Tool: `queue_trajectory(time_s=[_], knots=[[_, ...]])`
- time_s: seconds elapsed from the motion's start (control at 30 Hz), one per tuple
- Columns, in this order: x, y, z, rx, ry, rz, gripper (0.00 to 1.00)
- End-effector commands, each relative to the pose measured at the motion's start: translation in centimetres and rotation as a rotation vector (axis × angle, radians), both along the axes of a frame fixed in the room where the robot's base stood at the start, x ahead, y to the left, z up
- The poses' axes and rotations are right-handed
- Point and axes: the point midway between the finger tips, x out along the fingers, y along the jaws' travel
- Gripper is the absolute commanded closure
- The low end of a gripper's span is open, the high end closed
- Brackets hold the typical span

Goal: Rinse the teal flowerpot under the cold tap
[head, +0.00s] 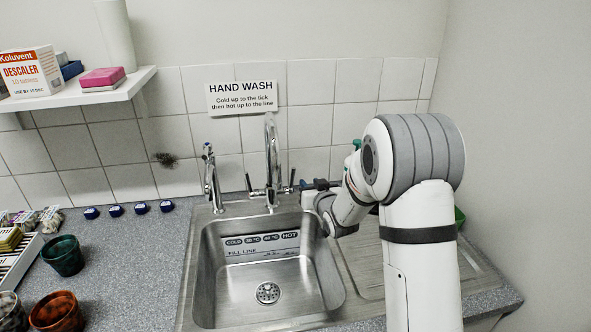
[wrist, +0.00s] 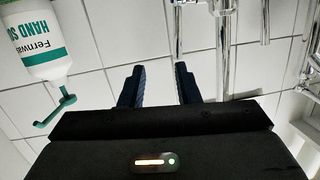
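The teal flowerpot (head: 62,257) stands upright on the worktop left of the sink, in the head view. A chrome mixer tap (head: 271,165) with a lever on each side rises behind the basin; its metalwork also shows in the wrist view (wrist: 222,45). A smaller chrome tap (head: 212,180) stands to its left. I cannot tell which one is the cold tap. My gripper (head: 318,185) is just right of the mixer's right lever. In the wrist view my gripper (wrist: 158,80) has its dark fingers apart with nothing held between them. Contact with the lever cannot be told.
The steel sink (head: 215,265) looks empty, with a label strip (head: 262,240) on its back wall. A soap bottle (wrist: 42,40) is near my gripper. A shelf (head: 75,98) hangs upper left.

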Motion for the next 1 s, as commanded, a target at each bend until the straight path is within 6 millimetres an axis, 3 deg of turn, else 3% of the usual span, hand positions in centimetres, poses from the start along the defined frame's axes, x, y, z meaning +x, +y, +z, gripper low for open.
queue_trajectory(time_s=[0.1, 0.3, 0.7, 1.0], knots=[[1.1, 1.5, -1.0, 0.051, -0.078, 0.047, 0.71], [1.9, 2.7, -1.5, 0.093, -0.144, 0.081, 0.71], [7.1, 5.0, -1.3, 0.094, -0.148, 0.083, 0.71], [8.7, 5.7, -1.5, 0.094, -0.146, 0.082, 0.71]])
